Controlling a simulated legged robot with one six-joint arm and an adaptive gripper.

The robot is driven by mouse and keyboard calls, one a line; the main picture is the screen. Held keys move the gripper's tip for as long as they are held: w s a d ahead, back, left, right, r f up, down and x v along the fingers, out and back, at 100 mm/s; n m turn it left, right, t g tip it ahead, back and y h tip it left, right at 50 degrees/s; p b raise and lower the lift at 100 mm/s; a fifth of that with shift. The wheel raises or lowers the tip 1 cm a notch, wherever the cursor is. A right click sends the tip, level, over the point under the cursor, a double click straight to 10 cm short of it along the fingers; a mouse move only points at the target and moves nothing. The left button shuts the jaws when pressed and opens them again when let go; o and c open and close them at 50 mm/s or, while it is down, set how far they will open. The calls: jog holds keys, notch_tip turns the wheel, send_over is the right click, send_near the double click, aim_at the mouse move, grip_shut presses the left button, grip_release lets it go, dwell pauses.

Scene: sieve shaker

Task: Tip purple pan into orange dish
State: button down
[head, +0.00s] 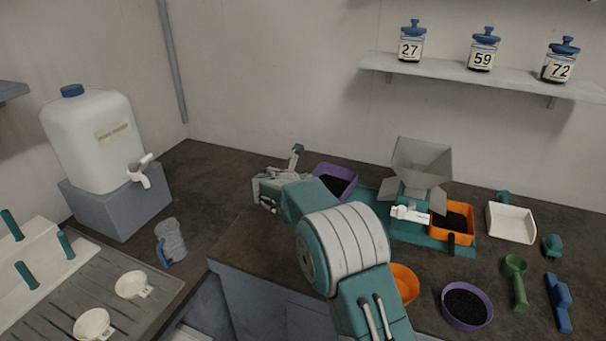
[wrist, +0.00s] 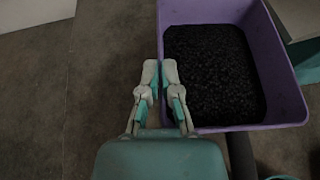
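The purple pan (head: 336,180) is a rectangular tray holding black granules, at the back of the counter left of the hopper. In the wrist view the purple pan (wrist: 287,65) fills the upper right and looks about level. My gripper (wrist: 161,70) has its fingertips close together on either side of the pan's left wall, and looks shut on it.
A hopper (head: 420,160) stands on a teal base, with an orange pan (head: 437,228) of black granules below it. A purple dish (head: 487,317) with black granules is right of the orange dish. A white tray (head: 512,222), green scoop (head: 518,285) and blue brush (head: 558,300) lie rightward.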

jog(key=shift+s+d+m+g+h, duration=0.6)
jog(key=shift+s+d, duration=1.2)
jog(key=shift+s, duration=3.1)
jog(key=shift+s+d+m+g+h, duration=0.6)
jog(key=shift+s+d, duration=1.15)
jog(key=shift+s, duration=3.15)
jog(key=shift+s+d+m+g+h, duration=0.3)
jog(key=shift+s+d+m+h, duration=1.05)
jog(key=shift+s, duration=3.55)
jog(key=w+d+r+n+g+y, duration=0.1)
jog(key=w+d+r+g+y, duration=0.1)
jog(key=w+d+g+y, duration=0.7)
jog(key=shift+w+d+g+y, duration=0.15)
jog(key=shift+d+g+y, duration=0.85)
jog(key=shift+g+y, duration=2.45)
jog(key=shift+t+y, duration=0.4)
jog(key=shift+t, duration=0.25)
jog(key=shift+s+a+r+t+h, duration=0.35)
jog(key=shift+s+a+t+h, duration=0.3)
jog(key=shift+a+h, duration=0.05)
jog(key=shift+s+a+r+t+h, duration=0.3)
jog(key=shift+s+a+t+h, duration=0.3)
jog(key=shift+a+t+h, duration=0.1)
